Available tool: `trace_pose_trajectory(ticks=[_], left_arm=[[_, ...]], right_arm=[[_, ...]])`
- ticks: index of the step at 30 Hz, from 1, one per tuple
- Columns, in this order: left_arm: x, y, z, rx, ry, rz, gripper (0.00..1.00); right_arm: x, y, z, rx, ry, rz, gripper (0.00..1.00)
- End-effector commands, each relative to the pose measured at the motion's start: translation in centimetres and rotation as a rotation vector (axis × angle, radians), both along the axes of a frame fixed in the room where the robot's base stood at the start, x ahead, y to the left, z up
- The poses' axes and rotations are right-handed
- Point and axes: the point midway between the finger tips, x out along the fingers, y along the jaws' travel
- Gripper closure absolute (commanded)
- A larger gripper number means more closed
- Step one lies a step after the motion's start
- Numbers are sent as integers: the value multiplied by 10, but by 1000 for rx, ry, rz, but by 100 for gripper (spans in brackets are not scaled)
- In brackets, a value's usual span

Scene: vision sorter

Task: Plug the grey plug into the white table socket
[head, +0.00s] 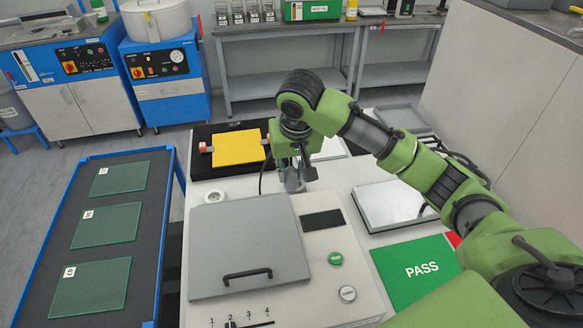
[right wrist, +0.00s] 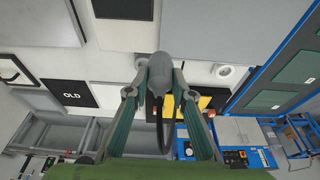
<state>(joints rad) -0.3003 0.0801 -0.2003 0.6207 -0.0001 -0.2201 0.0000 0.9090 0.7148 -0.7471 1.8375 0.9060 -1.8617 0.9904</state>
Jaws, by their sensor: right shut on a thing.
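My right gripper (head: 293,172) is shut on the grey plug (head: 295,186) and holds it near the back edge of the white tester top. In the right wrist view the plug (right wrist: 160,67) sits between the fingertips, its black cable (right wrist: 161,125) trailing back between the fingers. The white table socket (head: 215,196) is left of the plug in the head view, apart from it, behind the grey lid. In the right wrist view a round white socket (right wrist: 225,71) shows right of the plug. Another pale round shape is partly hidden behind the plug. My left gripper is not in view.
The grey lid (head: 240,235) with a black handle covers the tester's front left. A yellow plate (head: 238,148) lies behind the socket. A green PASS pad (head: 415,270) and a framed panel (head: 395,204) lie to the right. A cart (head: 165,215) with glass sheets stands left.

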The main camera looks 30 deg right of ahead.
Motion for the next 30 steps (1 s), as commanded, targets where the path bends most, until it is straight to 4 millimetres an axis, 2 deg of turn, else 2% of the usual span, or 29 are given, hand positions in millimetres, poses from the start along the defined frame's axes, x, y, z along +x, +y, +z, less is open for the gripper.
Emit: trace_pose_trajectory(ticks=[1, 8, 30], left_arm=[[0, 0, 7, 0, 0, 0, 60], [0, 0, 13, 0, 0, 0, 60], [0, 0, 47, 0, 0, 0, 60]], right_arm=[[0, 0, 6, 0, 1, 0, 100], [4, 5, 6, 3, 0, 1, 100], [58, 57, 7, 2, 0, 1, 100]])
